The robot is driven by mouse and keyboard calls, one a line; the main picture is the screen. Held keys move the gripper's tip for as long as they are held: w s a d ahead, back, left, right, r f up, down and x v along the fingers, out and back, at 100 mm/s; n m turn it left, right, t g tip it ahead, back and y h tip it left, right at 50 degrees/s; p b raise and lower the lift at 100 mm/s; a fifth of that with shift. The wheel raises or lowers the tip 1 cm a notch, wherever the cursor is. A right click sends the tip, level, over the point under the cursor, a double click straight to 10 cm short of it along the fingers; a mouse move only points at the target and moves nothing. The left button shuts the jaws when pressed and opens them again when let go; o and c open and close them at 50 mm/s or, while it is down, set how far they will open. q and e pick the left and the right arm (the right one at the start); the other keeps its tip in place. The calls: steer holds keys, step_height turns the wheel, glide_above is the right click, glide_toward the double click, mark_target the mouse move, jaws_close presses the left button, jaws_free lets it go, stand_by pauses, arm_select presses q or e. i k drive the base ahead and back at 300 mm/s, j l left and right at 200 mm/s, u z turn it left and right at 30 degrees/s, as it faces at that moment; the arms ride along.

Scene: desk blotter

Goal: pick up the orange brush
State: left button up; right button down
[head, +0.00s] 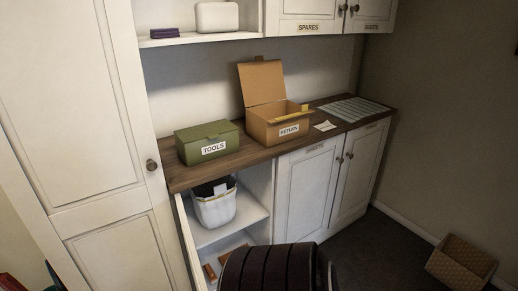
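I cannot make out the orange brush for certain. A small orange-brown object (210,271) lies low in the open cabinet, at the bottom of the picture. It is too small and partly hidden to tell what it is. Another brownish piece (232,252) lies behind it, partly covered by a dark ribbed shape in front. Neither of my grippers is in view.
The wooden counter (243,158) holds a shut green TOOLS box (208,143), an open RETURN box (279,118) and a printed sheet (352,108). A white bin (215,206) stands on the open cabinet's shelf. A basket (461,263) is on the floor at right.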

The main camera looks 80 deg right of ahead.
mark_target(210, 275)
steer(key=z, duration=2)
steer(key=u, duration=0.25)
steer(key=l+u, duration=0.45)
steer(key=k+l+u, duration=0.15)
steer(key=u, duration=0.3)
steer(key=k+l+u, duration=0.2)
steer(key=l+u, duration=0.25)
